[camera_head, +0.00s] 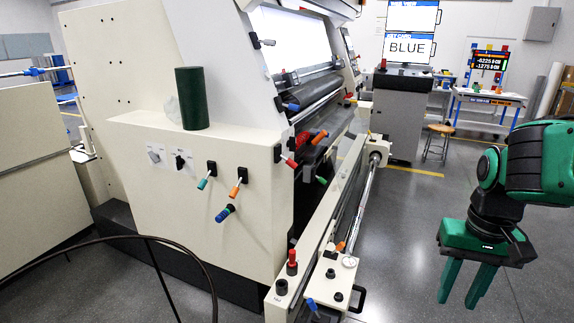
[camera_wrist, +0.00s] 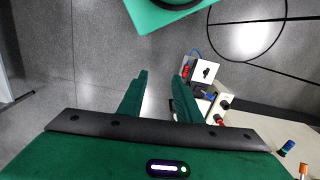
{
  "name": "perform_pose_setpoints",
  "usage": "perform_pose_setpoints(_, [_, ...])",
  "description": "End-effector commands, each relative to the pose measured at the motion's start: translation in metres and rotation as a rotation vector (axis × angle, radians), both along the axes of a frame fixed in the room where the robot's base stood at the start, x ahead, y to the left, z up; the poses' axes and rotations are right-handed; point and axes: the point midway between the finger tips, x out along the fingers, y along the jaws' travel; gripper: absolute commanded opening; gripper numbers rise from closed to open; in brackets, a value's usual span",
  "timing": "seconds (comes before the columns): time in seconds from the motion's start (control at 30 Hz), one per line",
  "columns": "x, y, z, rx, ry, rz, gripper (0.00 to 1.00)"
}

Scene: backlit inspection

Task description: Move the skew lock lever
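My gripper (camera_head: 457,300) hangs at the right of the head view, fingers down over bare floor. Its two green fingers are apart with nothing between them; the wrist view also shows my gripper (camera_wrist: 160,82) open and empty. I cannot tell which lever is the skew lock lever, as no label is readable. On the machine's end panel are a green-tipped lever (camera_head: 207,176), an orange-tipped lever (camera_head: 237,186) and a larger blue handle (camera_head: 225,213). A red lever (camera_head: 289,162) and a green one (camera_head: 321,180) stick out at the panel's right edge. My gripper touches none of them.
The front rail end block (camera_head: 310,290) carries a red knob (camera_head: 292,258), black knobs and a blue lever (camera_head: 312,306); an orange lever (camera_head: 340,246) is behind. A dark green cylinder (camera_head: 192,98) stands on the machine ledge. Floor between rail and my arm is clear.

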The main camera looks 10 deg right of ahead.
Motion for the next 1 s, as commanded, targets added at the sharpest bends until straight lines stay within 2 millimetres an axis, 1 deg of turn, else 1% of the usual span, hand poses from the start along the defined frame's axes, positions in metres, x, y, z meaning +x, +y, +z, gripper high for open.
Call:
perform_pose_setpoints(0.07, [0.0,0.0,0.0,0.0,0.0,0.001,0.31])
perform_pose_setpoints(0.1, [0.0,0.0,0.0,0.0,0.0,0.001,0.38])
perform_pose_setpoints(0.13, [0.001,0.0,0.0,0.0,-0.001,0.002,0.39])
perform_pose_setpoints(0.17, [-0.007,0.0,0.004,0.0,-0.01,0.007,0.39])
perform_pose_setpoints(0.2, [-0.006,-0.001,0.006,-0.003,-0.021,0.016,0.39])
perform_pose_setpoints(0.27, [0.004,-0.002,0.008,-0.008,-0.032,0.044,0.39])
perform_pose_setpoints(0.37, [0.04,-0.003,0.013,-0.021,-0.068,0.135,0.39])
perform_pose_setpoints(0.47, [0.092,-0.003,0.017,-0.034,-0.127,0.275,0.39])
perform_pose_setpoints(0.5, [0.116,-0.002,0.019,-0.037,-0.156,0.339,0.39])
perform_pose_setpoints(0.57, [0.153,0.001,0.02,-0.04,-0.203,0.437,0.39])
perform_pose_setpoints(0.6, [0.177,0.004,0.02,-0.041,-0.235,0.5,0.39])
perform_pose_setpoints(0.67, [0.213,0.009,0.019,-0.038,-0.285,0.593,0.39])
perform_pose_setpoints(0.7, [0.236,0.014,0.019,-0.035,-0.32,0.652,0.39])
perform_pose_setpoints(0.77, [0.271,0.021,0.018,-0.029,-0.377,0.742,0.39])
perform_pose_setpoints(0.8, [0.293,0.027,0.016,-0.024,-0.417,0.798,0.39])
perform_pose_setpoints(0.87, [0.326,0.036,0.015,-0.015,-0.48,0.879,0.39])
perform_pose_setpoints(0.9, [0.347,0.043,0.014,-0.008,-0.525,0.931,0.39])
perform_pose_setpoints(0.97, [0.378,0.053,0.012,0.003,-0.597,1.002,0.39])
perform_pose_setpoints(1.0, [0.398,0.06,0.012,0.009,-0.648,1.047,0.39])
